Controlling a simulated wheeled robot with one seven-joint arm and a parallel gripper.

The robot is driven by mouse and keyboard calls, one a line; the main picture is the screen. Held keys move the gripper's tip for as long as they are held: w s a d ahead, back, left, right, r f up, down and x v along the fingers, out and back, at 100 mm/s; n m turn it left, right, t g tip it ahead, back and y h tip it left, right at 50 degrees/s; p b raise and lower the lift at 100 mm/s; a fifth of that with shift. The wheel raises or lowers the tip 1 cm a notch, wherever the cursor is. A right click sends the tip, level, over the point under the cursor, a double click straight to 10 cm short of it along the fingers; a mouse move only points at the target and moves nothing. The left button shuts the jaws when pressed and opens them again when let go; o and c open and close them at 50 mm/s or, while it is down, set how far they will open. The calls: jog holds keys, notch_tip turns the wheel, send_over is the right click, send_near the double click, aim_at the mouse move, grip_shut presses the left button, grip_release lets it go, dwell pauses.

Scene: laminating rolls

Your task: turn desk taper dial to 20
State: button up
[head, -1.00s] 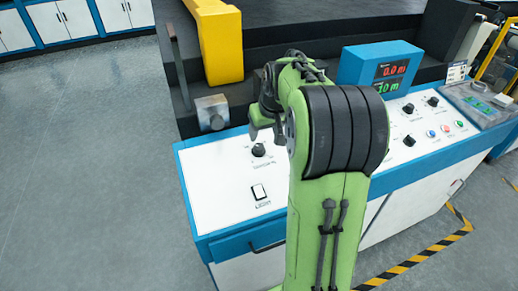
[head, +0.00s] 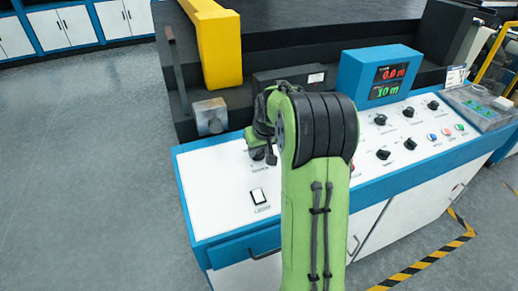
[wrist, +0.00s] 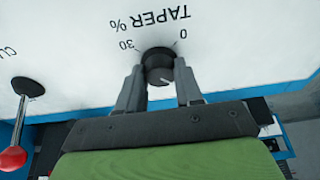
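The desk taper dial (wrist: 158,65) is a black round knob on the white panel, below the printed "TAPER %" label in the wrist view. The marks 30 and 0 stand to its left and right, upside down. A light pointer line shows on its lower right edge. My gripper (wrist: 160,72) has one grey finger on each side of the dial, close against it with no clear gap. In the head view my gripper (head: 262,150) is low over the dial at the panel's left part, and it hides most of the dial.
A red-tipped lever (wrist: 20,125) stands left of my gripper in the wrist view. In the head view, a white rocker switch (head: 258,196) lies nearer on the panel. A blue display box (head: 375,75) and several other knobs (head: 383,154) are to the right.

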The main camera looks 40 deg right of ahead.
jog(key=shift+c, duration=1.2)
jog(key=shift+m, duration=0.3)
jog(key=m, duration=0.3)
jog(key=shift+a+m+h, duration=0.1)
jog(key=shift+m+h, duration=0.2)
jog(key=shift+h, duration=0.1)
jog(key=m+g+p, duration=0.1)
jog(key=m, duration=0.3)
jog(key=shift+w+m+h, duration=0.1)
jog(key=shift+m+h, duration=0.2)
jog(key=shift+m, duration=0.1)
jog(key=m+g, duration=0.1)
jog(key=m, duration=0.3)
jog(key=shift+w+a+p, duration=0.1)
jog(key=shift+p, duration=0.3)
jog(key=shift+w+m+g, duration=0.1)
jog(key=shift+m+g, duration=0.4)
jog(key=shift+m, duration=2)
